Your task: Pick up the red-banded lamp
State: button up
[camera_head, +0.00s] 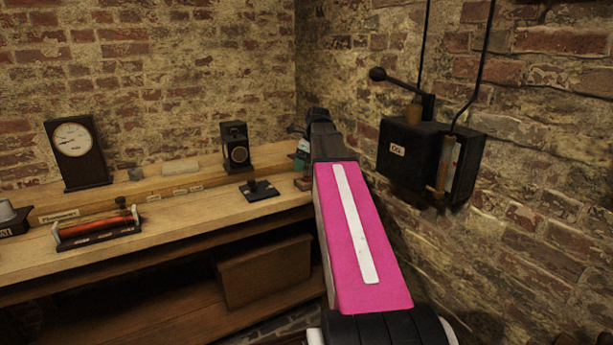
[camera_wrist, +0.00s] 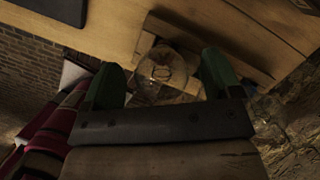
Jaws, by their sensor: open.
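My gripper (camera_wrist: 163,72) is open, with its two green fingers apart at the bench's edge. A clear, rounded glass thing (camera_wrist: 165,66), perhaps the lamp, shows between the fingers in the wrist view, above a wooden block. No red band can be made out on it, so I cannot tell for sure that it is the red-banded lamp. It does not look gripped. In the head view my pink arm reaches to the right end of the bench and hides most of that spot.
The wooden bench (camera_head: 170,232) runs along the back wall. On it are a clock (camera_head: 75,150), a black speaker-like box (camera_head: 236,147), a black knobbed base (camera_head: 259,190) and a red cylinder on a stand (camera_head: 97,229). A black lever box (camera_head: 425,160) hangs on the right wall.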

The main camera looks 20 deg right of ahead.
jog(key=shift+f, duration=0.15)
jog(key=shift+c, duration=0.3)
jog(key=c, duration=1)
